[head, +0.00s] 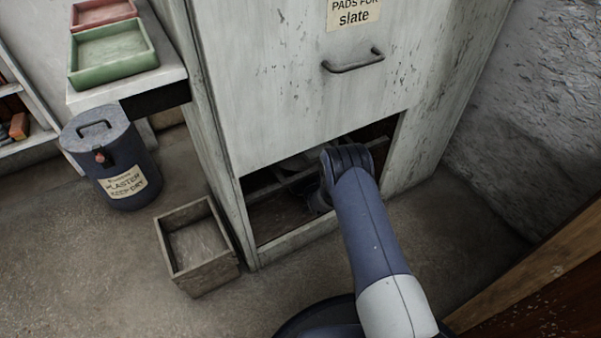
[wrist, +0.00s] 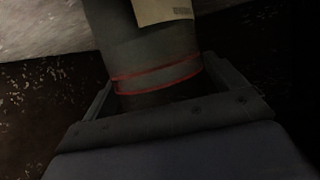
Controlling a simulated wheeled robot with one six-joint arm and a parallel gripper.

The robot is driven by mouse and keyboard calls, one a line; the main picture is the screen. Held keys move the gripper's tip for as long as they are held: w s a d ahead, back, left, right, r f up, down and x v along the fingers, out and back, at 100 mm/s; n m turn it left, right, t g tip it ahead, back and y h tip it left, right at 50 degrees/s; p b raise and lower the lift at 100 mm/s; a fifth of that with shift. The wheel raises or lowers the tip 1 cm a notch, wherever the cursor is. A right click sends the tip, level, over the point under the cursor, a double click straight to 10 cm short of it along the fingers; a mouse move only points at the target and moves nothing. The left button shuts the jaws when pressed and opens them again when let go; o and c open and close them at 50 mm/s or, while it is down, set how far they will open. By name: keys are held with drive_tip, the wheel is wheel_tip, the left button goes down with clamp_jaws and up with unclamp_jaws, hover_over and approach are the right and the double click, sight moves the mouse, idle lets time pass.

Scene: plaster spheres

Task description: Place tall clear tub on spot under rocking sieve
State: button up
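My arm reaches down into the dark low opening of the tall cabinet in the head view, and my gripper is hidden inside it there. In the wrist view a dark grey, round-sided vessel (wrist: 150,57) with red bands and a pale label stands between the fingers of my gripper (wrist: 158,84). It looks like the tall tub, though in this dim light I cannot tell whether it is clear. A finger lies against each side, and the gripper appears shut on it. The rocking sieve and the spot under it cannot be made out.
The cabinet (head: 285,90) has a drawer front with a handle (head: 352,61) above the opening. An open wooden box (head: 205,277) stands on the floor left of it. A lidded plaster bin (head: 125,170) and a bench with green (head: 112,72) and red trays are farther left. Floor in front is clear.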

drive_tip(key=shift+o, duration=0.6)
drive_tip(key=shift+s+r, duration=0.1)
drive_tip(key=shift+r, duration=0.1)
drive_tip(key=p+v, duration=0.5)
drive_tip(key=v, duration=0.6)
drive_tip(key=shift+s+d, duration=0.2)
drive_tip(key=shift+s, duration=0.15)
